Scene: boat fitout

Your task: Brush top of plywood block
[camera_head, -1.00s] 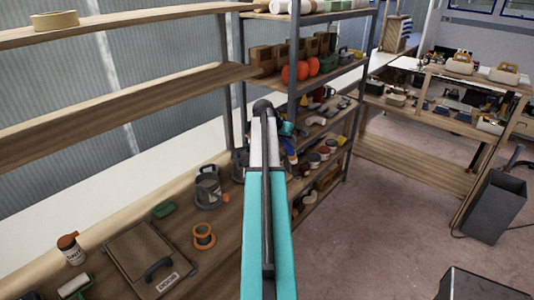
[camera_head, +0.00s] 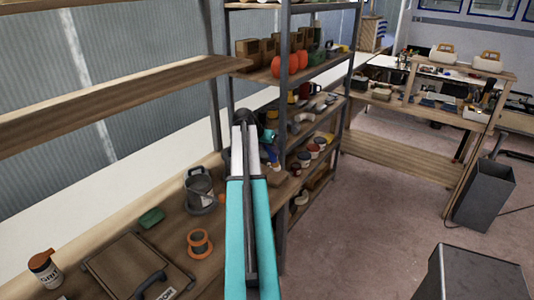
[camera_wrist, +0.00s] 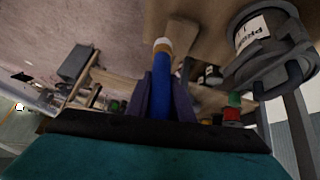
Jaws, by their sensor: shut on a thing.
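My gripper (camera_wrist: 160,95) is shut on a brush (camera_wrist: 161,80), which shows a blue body and a pale tip with an orange-brown band in the wrist view. In the head view my arm hides most of the gripper, and a bit of blue (camera_head: 273,156) shows past its end. A tan block (camera_head: 278,178), probably the plywood block, sits at the right end of the bench, partly behind my arm. It seems to show in the wrist view (camera_wrist: 182,32) just beyond the brush tip. I cannot tell whether the two touch.
A grey metal can (camera_head: 200,190) stands on the bench left of my arm, with an orange spool (camera_head: 199,243), a green block (camera_head: 151,218) and a wooden case (camera_head: 125,262). Floor at right is open around a dark bin (camera_head: 484,195).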

